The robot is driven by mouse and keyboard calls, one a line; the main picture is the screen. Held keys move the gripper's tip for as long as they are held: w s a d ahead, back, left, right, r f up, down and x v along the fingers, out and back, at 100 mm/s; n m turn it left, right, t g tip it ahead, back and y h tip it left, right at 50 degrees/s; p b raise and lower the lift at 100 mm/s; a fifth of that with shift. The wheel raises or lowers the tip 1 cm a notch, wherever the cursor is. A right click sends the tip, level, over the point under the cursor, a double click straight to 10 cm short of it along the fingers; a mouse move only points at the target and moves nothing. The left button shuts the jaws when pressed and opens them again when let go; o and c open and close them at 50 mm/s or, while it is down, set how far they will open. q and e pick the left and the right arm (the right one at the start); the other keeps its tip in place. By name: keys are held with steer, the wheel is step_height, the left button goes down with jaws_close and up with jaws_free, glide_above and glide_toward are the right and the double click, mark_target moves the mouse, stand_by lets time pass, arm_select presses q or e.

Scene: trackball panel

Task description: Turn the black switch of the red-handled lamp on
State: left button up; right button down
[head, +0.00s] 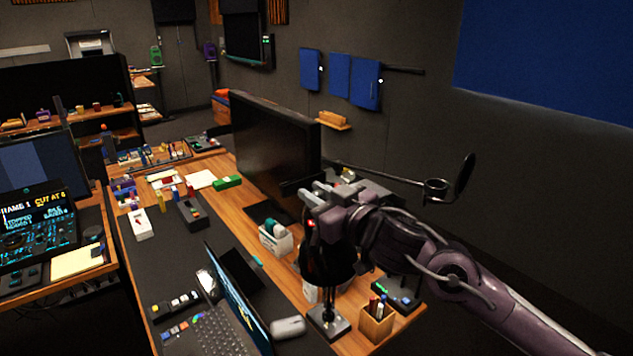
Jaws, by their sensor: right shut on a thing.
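A lamp stands near the front right of the desk. Its square dark base (328,320) shows. Its dark upper part (326,258) is partly covered by my right arm, and a small red spot (311,224) shows beside it, perhaps the red handle. I cannot make out the black switch or whether the lamp is lit. My right gripper (312,193) is above the lamp, in front of the monitor. It is shut on a small dark thing (289,187) at its fingertips; what that is, I cannot tell. My left gripper is not in view.
A large monitor (270,145) stands behind my gripper. A boom arm with a round dark disc (465,174) reaches right. A laptop (230,315), a mouse (288,327), a wooden pen box (376,321) and a white container (275,238) crowd the desk. The dark mat (150,265) has bare room at left.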

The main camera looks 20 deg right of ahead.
steer(key=n+g+y+p, duration=0.2)
steer(key=y+p, duration=0.1)
steer(key=shift+d+r+y, duration=0.1)
steer(key=shift+r+y, duration=0.2)
steer(key=n+g+y+p, duration=0.1)
steer(key=n+g+y, duration=0.1)
steer(key=g+y, duration=0.1)
steer(key=shift+n, duration=0.3)
steer(key=shift+f+n+g+y, duration=0.15)
steer(key=shift+n+g+y, duration=0.55)
steer(key=shift+g, duration=0.2)
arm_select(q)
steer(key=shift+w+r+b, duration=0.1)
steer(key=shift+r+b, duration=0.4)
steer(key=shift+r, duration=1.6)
arm_select(e)
steer(key=shift+n+g+y, duration=1)
steer(key=shift+n+g, duration=0.2)
steer(key=shift+g, duration=1)
steer(key=c, duration=1.3)
jaws_free()
steer(key=shift+f, duration=0.1)
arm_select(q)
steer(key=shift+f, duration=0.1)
